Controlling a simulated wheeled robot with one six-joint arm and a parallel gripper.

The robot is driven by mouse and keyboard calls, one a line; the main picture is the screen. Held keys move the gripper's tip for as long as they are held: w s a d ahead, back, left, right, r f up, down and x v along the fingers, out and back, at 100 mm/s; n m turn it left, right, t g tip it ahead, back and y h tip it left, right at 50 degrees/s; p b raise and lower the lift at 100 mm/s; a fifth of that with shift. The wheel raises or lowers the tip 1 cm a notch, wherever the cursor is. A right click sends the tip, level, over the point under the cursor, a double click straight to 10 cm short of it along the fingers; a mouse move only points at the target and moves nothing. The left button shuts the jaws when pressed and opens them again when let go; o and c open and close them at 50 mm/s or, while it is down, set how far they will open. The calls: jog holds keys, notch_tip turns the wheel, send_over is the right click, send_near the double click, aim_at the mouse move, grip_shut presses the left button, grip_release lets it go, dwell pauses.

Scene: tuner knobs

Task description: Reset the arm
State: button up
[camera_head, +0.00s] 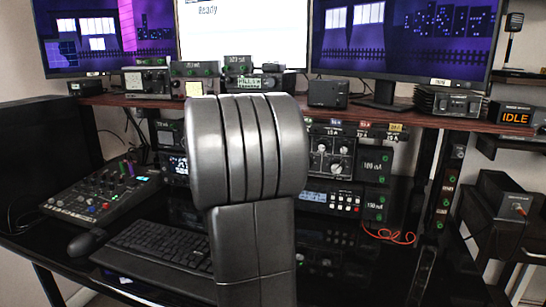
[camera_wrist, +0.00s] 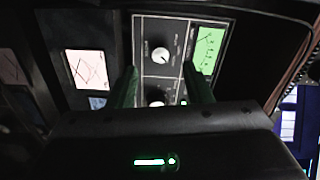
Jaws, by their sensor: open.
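In the wrist view my gripper (camera_wrist: 160,67) is open, with its two dark green fingers apart and nothing held between them. Beyond the fingers is a dark tuner panel (camera_wrist: 176,26) with a white upper knob (camera_wrist: 161,54) and a lower knob (camera_wrist: 156,97), seen between the fingers. A green-lit meter (camera_wrist: 207,48) is beside the right finger. I cannot tell whether the fingers touch the panel. In the head view my large grey arm link fills the middle and hides my gripper. A panel with several knobs (camera_head: 331,157) shows just right of the arm.
A desk holds a keyboard (camera_head: 155,247), a mouse (camera_head: 87,241) and a mixer (camera_head: 103,191). A wooden shelf (camera_head: 395,115) with radio boxes and monitors (camera_head: 403,38) stands behind. A red cable (camera_head: 388,236) lies right of the arm. An IDLE display (camera_head: 515,118) is at the right.

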jog(key=shift+w+d+n+p, duration=0.2)
jog(key=shift+w+n+p, duration=0.35)
jog(key=shift+n+p, duration=2.2)
jog(key=shift+w+d+n+p, duration=0.2)
jog(key=shift+w+n+p, duration=0.3)
jog(key=shift+n+p, duration=2.25)
jog(key=shift+w+d+n+p, duration=0.2)
jog(key=shift+w+n+p, duration=0.35)
jog(key=shift+n+p, duration=2.2)
jog(key=shift+r+p, duration=0.1)
jog(key=shift+p, duration=0.2)
